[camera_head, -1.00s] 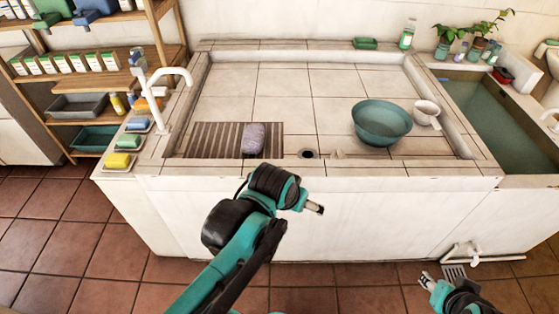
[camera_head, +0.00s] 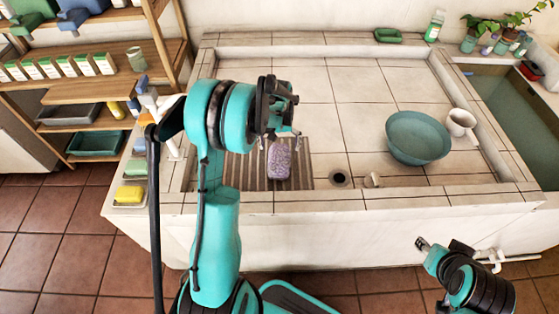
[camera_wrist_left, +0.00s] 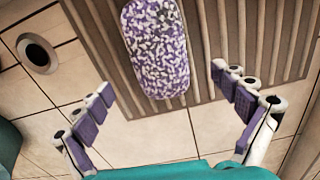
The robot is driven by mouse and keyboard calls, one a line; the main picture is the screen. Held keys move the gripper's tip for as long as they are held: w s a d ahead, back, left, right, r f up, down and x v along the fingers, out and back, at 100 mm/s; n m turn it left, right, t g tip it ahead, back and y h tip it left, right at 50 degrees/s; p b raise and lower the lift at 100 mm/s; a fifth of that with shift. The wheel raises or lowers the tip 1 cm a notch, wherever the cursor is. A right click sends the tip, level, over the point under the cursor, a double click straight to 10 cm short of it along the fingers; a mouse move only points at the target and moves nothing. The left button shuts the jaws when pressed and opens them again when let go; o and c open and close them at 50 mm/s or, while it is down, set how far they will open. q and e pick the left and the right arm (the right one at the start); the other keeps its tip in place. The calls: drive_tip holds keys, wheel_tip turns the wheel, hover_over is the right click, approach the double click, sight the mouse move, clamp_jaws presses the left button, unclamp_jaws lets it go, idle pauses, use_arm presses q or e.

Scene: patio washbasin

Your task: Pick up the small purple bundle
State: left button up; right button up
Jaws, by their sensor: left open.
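The small purple bundle (camera_head: 279,160), speckled purple and white, lies on the brown slatted mat (camera_head: 304,166) in the tiled basin. It also shows in the left wrist view (camera_wrist_left: 156,50), at the top between the lines of the fingers. My left gripper (camera_head: 281,139) is over the mat, just above the bundle, pointing down. In the left wrist view its two fingers (camera_wrist_left: 163,92) are wide apart and nothing is between the pads. My right gripper (camera_head: 421,243) is low in front of the basin, away from the bundle; its jaw state is too small to tell.
A drain hole (camera_head: 339,178) is right of the mat. A teal bowl (camera_head: 417,138) and a white mug (camera_head: 461,124) stand farther right. A green soap dish (camera_head: 388,35) lies on the back rim. The basin's raised front edge (camera_head: 400,196) borders the mat.

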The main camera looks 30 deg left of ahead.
sight(279, 157)
use_arm(q)
wheel_tip(279, 157, down, 2)
drive_tip(key=shift+a+f+b, duration=0.1)
drive_tip(key=shift+f+b, duration=0.1)
drive_tip(key=shift+b, duration=0.15)
drive_tip(key=f, duration=0.1)
drive_tip(key=f+b, duration=0.1)
drive_tip(key=f, duration=0.1)
drive_tip(key=f+b, duration=0.1)
drive_tip(key=f, duration=0.1)
drive_tip(key=shift+s+d, duration=0.25)
drive_tip(key=shift+r, duration=0.15)
drive_tip(key=c, duration=1.4)
